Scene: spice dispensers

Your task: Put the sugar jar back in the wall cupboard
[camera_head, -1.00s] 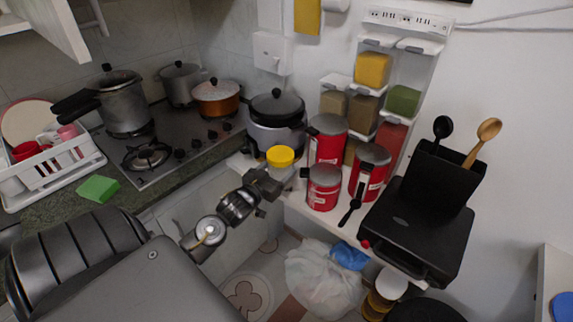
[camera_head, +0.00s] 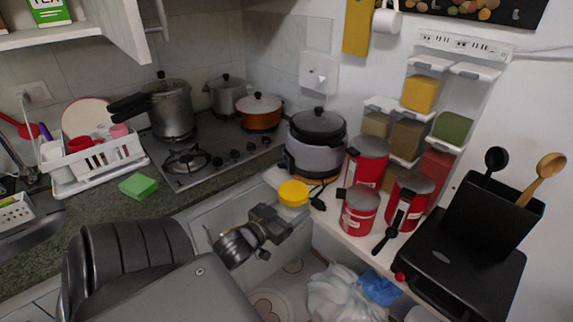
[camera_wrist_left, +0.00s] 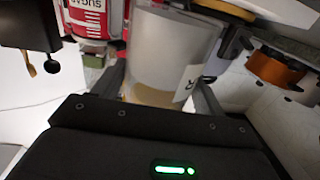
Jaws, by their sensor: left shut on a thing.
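The yellow-lidded jar (camera_head: 293,193) is in the head view, beside the shelf's left end; its body is mostly hidden below the lid. My left gripper (camera_head: 277,222) is shut on it. In the left wrist view the clear jar (camera_wrist_left: 170,50) stands between the fingers (camera_wrist_left: 158,90), with some tan content and a partly hidden white label. Whether this label reads sugar I cannot tell. A red canister (camera_wrist_left: 88,18) there carries letters like "SUGA". The wall cupboard (camera_head: 75,35) is at upper left, its door (camera_head: 122,28) open. My right gripper is not in view.
Red canisters (camera_head: 360,212), a grey cooker (camera_head: 316,155) and a black appliance (camera_head: 465,250) crowd the white shelf. Pots stand on the hob (camera_head: 205,160). A dish rack (camera_head: 95,165) and green sponge (camera_head: 138,186) are on the counter. A tea box (camera_head: 50,12) is in the cupboard.

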